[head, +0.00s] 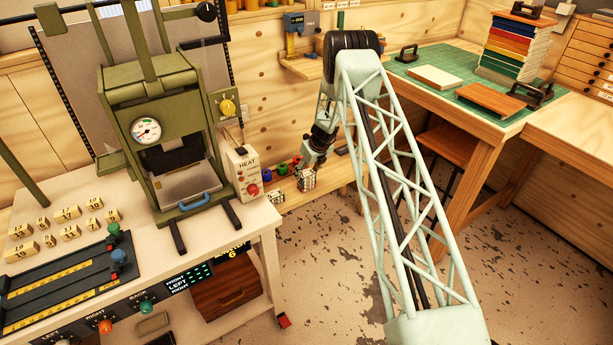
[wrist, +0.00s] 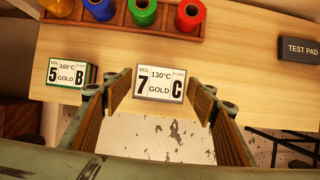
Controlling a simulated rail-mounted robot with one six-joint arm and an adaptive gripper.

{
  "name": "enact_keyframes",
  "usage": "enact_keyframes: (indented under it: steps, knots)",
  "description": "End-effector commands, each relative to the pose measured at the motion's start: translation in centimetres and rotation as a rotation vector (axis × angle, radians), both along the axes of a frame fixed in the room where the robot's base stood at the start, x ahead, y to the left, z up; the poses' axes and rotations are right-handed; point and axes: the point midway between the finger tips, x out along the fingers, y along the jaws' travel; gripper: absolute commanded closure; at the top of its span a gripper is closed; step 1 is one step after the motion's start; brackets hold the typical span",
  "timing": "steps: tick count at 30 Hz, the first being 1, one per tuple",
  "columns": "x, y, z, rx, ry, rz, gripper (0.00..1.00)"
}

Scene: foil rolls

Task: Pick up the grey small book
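A small grey-edged book (wrist: 160,84) with a white card reading VOL 7, 130°C, GOLD, C lies at the edge of the wooden bench in the wrist view. In the head view, it appears as a small block (head: 307,180) just below my gripper (head: 316,152). In the wrist view my gripper (wrist: 158,98) is open, its wood-faced fingers apart on the left and right of the book's near part. Contact cannot be seen. A second small book (wrist: 70,73), green-edged and marked 5 B, lies to the left; it also shows in the head view (head: 277,197).
A wooden rack (wrist: 130,22) of yellow, blue, green and red foil rolls stands behind the books. A dark test pad (wrist: 298,48) lies at the right. The green press (head: 165,130) and heat box (head: 243,172) stand left of my arm. Bare bench lies between rack and pad.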

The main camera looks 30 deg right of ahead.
Motion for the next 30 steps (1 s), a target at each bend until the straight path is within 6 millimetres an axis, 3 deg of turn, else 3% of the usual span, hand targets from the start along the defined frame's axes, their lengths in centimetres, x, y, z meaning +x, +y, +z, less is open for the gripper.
enact_keyframes:
  steps: [6,20,30]
  knots:
    - [0.0,0.0,0.0,0.000,0.000,0.000,0.66]
    - [0.0,0.0,0.5,0.000,0.000,0.000,0.66]
    - [0.1,0.0,2.8,0.000,-0.001,0.001,0.66]
